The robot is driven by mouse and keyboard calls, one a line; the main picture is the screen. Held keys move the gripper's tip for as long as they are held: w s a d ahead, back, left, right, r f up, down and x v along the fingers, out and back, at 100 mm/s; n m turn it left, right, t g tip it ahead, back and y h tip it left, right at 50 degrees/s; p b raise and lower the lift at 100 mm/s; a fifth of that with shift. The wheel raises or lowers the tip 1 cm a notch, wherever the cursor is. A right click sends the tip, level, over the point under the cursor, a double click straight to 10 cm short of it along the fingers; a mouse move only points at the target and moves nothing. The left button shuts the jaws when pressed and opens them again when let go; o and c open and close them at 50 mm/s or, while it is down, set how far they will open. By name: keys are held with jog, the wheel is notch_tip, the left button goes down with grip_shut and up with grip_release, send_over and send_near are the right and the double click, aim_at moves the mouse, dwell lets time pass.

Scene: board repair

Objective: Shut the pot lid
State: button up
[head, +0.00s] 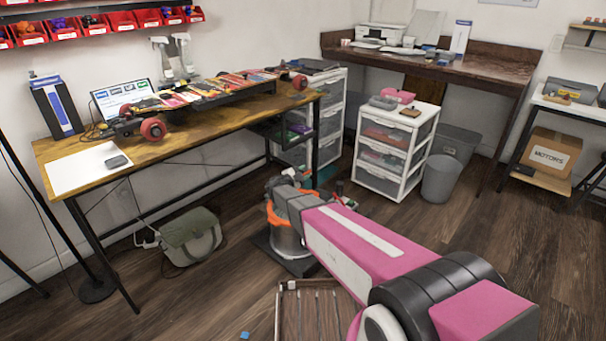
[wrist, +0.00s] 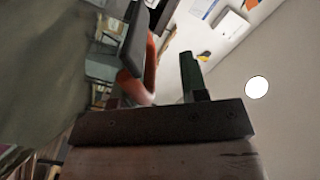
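A grey metal pot (head: 288,240) with orange parts around its upper side stands on a dark base on the floor, left of my pink arm. My arm covers its top, so I cannot tell how the lid sits. In the wrist view, my gripper (wrist: 163,62) has its fingers well apart. A curved orange piece (wrist: 150,75) shows near the left finger, with a dark flat part (wrist: 137,40) in front of it. I cannot tell whether the gripper touches either one. In the head view the fingertips are hard to make out.
A wooden workbench (head: 190,125) with a skateboard-like board stands behind on the left. A green bag (head: 190,238) lies below it. White drawers (head: 395,150) and a grey bin (head: 441,178) stand behind on the right. A slatted wooden item (head: 310,312) lies on the floor in front.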

jog(key=shift+a, duration=0.1)
jog(key=v, duration=1)
jog(key=shift+s+a, duration=0.2)
jog(key=shift+s, duration=0.05)
jog(key=s+d+f+n+g+y, duration=0.1)
jog(key=s+d+n+g+y, duration=0.1)
jog(key=s+d+n+g, duration=0.5)
jog(key=s+d+f+n+g+y, duration=0.1)
jog(key=s+d+g+y, duration=0.15)
jog(key=s+d, duration=0.65)
jog(key=s+d+r+n+g+y, duration=0.3)
jog(key=s+d+n+y, duration=0.3)
jog(key=s+n+y, duration=0.2)
jog(key=s+n, duration=0.2)
jog(key=n, duration=0.2)
